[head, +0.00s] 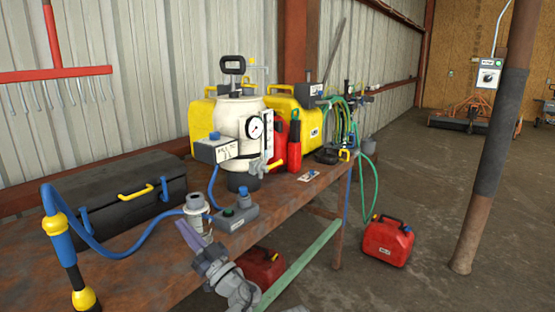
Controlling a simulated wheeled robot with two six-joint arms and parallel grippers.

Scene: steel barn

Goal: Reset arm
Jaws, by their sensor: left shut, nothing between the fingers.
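My left gripper (187,234) is low in the middle of the head view, over the front part of the rusty workbench (135,278). Its fingers are shut and empty. My grey left arm's joints show just below and to the right of it. A small grey cylinder (197,208) on a blue hose stands close behind the fingertips; I cannot tell whether they touch. My right gripper is not in view.
A black toolbox (118,200), a white tank with a gauge (240,122) and yellow cases (290,108) crowd the bench. A blue-yellow hand pump (62,245) stands front left. Red fuel cans (387,242) are on the floor, near a post (487,165). Floor beyond is mostly clear.

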